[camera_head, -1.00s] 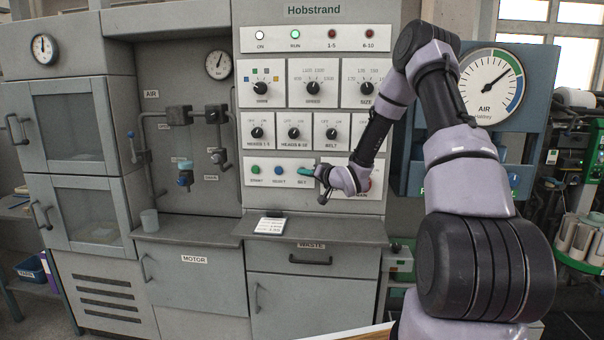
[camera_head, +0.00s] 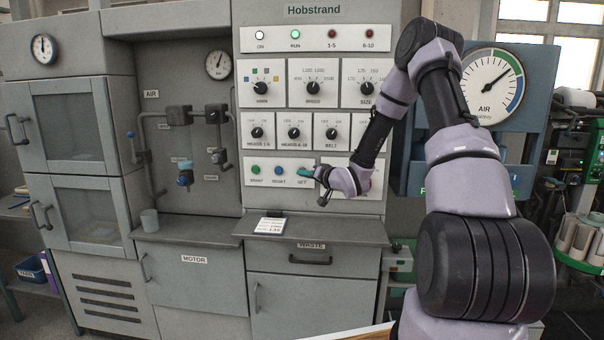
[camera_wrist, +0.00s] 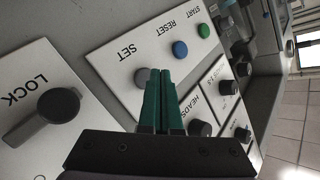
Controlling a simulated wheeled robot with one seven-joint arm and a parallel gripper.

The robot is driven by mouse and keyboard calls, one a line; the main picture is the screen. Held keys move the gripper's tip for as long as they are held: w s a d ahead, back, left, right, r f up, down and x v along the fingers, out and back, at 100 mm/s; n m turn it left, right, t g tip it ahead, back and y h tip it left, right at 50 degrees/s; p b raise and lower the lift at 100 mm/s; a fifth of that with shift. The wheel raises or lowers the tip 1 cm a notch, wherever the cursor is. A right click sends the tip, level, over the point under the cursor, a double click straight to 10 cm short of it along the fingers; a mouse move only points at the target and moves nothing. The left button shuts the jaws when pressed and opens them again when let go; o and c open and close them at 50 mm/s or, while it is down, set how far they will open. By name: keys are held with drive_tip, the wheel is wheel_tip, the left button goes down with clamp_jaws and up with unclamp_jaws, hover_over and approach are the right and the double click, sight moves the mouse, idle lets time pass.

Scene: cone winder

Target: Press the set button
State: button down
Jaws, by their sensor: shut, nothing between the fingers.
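The set button is a grey round button (camera_wrist: 142,76) beside the SET label in the wrist view, partly hidden by my fingers. My gripper (camera_wrist: 160,72) is shut and empty, its green fingertips at the button's edge in that view; I cannot tell whether they touch it. In the head view my gripper (camera_head: 302,172) is in front of the lower button panel (camera_head: 264,181), over the SET button's place, and hides the button there. The green start button (camera_head: 255,170) and blue reset button (camera_head: 279,170) are in the same row to the left.
A LOCK knob (camera_wrist: 55,106) is beside the set button in the wrist view. Rows of selector knobs (camera_head: 294,132) are above the panel. A small card (camera_head: 270,226) lies on the grey ledge (camera_head: 330,231) below. A cup (camera_head: 149,220) stands on the left ledge.

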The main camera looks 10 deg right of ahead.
drive_tip(key=shift+s, duration=0.1)
drive_tip(key=s, duration=0.1)
drive_tip(key=s+a, duration=0.1)
drive_tip(key=s, duration=0.2)
drive_tip(key=shift+s+a, duration=0.3)
idle(0.5)
drive_tip(key=s+d+r+g+h, duration=0.2)
drive_tip(key=s+d+r+h, duration=0.2)
drive_tip(key=s+r, duration=0.3)
drive_tip(key=s+d+r+g+h, duration=0.25)
drive_tip(key=s+d+r, duration=0.2)
drive_tip(key=r, duration=0.35)
drive_tip(key=s+a+r+m+g, duration=0.1)
drive_tip(key=s+r, duration=0.2)
drive_tip(key=s, duration=1)
drive_tip(key=s+a+r+m+g+y, duration=0.1)
drive_tip(key=s+r, duration=0.3)
drive_tip(key=s, duration=0.9)
drive_tip(key=shift+a+g, duration=0.45)
drive_tip(key=shift+a, duration=0.1)
drive_tip(key=shift+s+r, duration=0.1)
